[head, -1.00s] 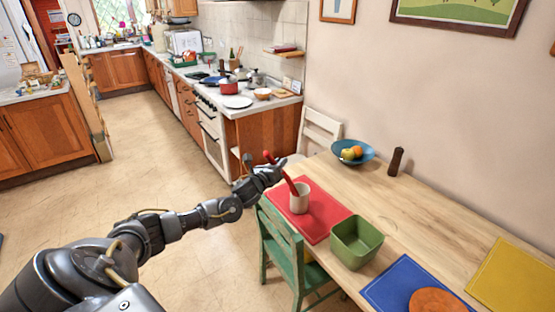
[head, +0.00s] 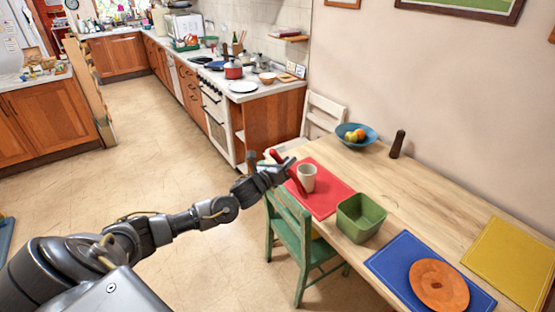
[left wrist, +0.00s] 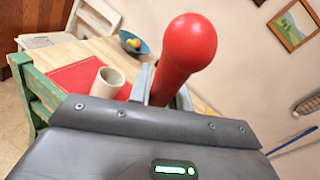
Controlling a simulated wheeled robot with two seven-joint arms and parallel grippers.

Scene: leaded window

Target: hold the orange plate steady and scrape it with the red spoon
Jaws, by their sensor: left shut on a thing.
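The orange plate (head: 438,286) lies flat on the blue mat (head: 395,262) at the near right of the table in the head view. A small darker mark shows at its middle. My left gripper (head: 284,170) is shut on the red spoon (head: 298,182), beside the cream cup at the table's left end, far from the plate. The spoon slants, its upper end (head: 275,155) up and left. In the left wrist view the spoon's round red end (left wrist: 189,42) rises large above the gripper. The fingertips are mostly hidden there. My right gripper is out of view.
The cream cup (head: 307,178) stands on the red mat (head: 330,198). A green square bowl (head: 361,217) stands between it and the plate. A blue fruit bowl (head: 367,141) and a dark mill (head: 397,144) stand at the back. A green chair (head: 290,228) is below my arm.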

